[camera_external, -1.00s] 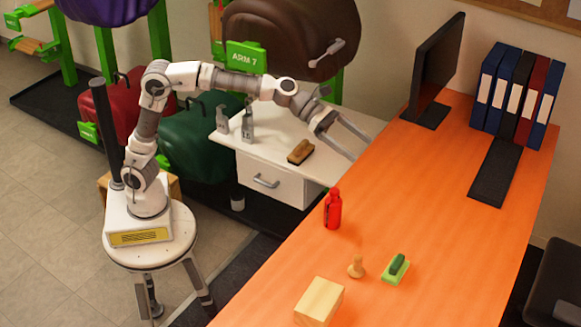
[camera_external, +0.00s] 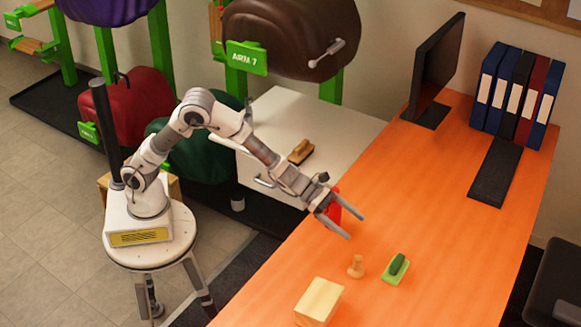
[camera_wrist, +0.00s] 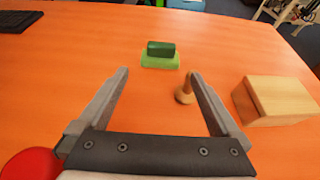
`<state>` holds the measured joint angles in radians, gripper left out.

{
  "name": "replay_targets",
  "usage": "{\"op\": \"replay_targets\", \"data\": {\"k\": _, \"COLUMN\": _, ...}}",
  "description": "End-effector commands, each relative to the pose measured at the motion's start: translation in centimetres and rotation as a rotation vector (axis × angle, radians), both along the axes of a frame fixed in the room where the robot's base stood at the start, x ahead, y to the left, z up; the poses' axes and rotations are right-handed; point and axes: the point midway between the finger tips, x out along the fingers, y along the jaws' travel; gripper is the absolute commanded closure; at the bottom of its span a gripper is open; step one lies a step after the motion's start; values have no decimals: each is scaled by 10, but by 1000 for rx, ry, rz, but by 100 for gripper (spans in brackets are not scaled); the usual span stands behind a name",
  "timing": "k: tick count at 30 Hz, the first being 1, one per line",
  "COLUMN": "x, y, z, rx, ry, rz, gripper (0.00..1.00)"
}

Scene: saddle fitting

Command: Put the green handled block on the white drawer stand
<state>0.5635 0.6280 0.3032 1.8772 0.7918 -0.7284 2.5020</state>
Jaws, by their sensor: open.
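The green handled block (camera_external: 396,268) has a light green base and a dark green handle. It sits upright on the orange table, and in the wrist view the block (camera_wrist: 160,55) lies ahead, between and beyond the fingertips. My gripper (camera_external: 355,226) is open and empty above the table, left of and behind the block in the external view; its fingers (camera_wrist: 158,80) are spread wide in the wrist view. The white drawer stand (camera_external: 325,128) is at the left behind the table, partly hidden by my arm. A brown handled block (camera_external: 301,151) lies on its top.
A wooden peg (camera_external: 356,266) stands close beside the green block, near my right fingertip in the wrist view. A wooden box (camera_external: 319,301) is nearer. A red bottle (camera_external: 335,205) is partly behind my gripper. A black keyboard (camera_external: 496,172), monitor (camera_external: 436,68) and binders (camera_external: 515,95) stand farther back.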

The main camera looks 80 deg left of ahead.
Motion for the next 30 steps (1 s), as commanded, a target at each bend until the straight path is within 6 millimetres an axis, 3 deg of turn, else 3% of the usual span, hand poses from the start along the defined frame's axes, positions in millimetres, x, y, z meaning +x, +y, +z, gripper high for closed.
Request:
{"op": "replay_targets", "data": {"k": 18, "x": 66, "y": -66, "z": -40, "rx": 0, "ry": 1, "rz": -2, "gripper": 0}}
{"op": "replay_targets", "data": {"k": 30, "x": 82, "y": -84, "z": -50, "rx": 0, "ry": 2, "rz": -1, "gripper": 0}}
